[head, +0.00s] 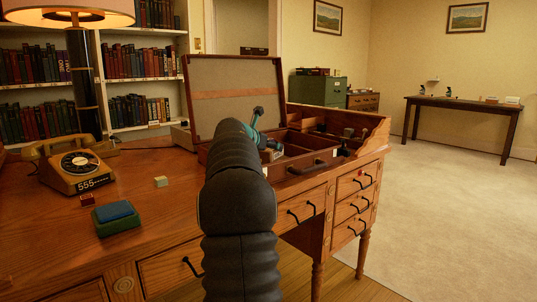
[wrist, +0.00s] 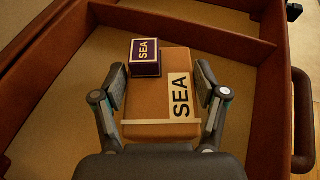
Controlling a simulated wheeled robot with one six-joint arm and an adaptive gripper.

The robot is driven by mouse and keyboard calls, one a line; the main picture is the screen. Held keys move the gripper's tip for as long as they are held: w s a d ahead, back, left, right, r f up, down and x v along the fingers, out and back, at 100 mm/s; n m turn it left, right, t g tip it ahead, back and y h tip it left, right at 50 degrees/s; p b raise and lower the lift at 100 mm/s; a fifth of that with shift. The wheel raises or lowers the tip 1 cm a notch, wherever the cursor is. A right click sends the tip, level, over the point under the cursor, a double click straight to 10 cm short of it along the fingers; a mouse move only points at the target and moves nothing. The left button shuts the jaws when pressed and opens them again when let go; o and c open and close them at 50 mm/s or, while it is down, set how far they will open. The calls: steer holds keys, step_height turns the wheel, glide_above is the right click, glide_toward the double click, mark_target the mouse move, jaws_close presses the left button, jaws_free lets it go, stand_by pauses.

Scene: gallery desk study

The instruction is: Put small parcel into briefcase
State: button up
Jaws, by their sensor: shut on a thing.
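A brown cardboard parcel (wrist: 150,110) with a white SEA label lies between the fingers of my gripper (wrist: 161,85) in the wrist view. I cannot tell whether the parcel touches that floor. In the head view my gripper (head: 260,138) is over the briefcase, and my arm hides much of it.
A small purple box (wrist: 145,57) marked SEA is at the parcel's far left corner, very close to it. The briefcase handle (head: 308,167) faces the front. A yellow telephone (head: 75,165) and a green-blue box (head: 115,215) stand left on the desk.

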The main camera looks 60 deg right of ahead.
steer(key=shift+f, duration=0.8)
steer(key=shift+f, duration=0.1)
steer(key=shift+f, duration=0.1)
steer(key=o, duration=1.4)
steer(key=shift+c, duration=0.2)
steer(key=shift+r, duration=0.25)
steer(key=v, duration=1.2)
steer(key=shift+f, duration=0.1)
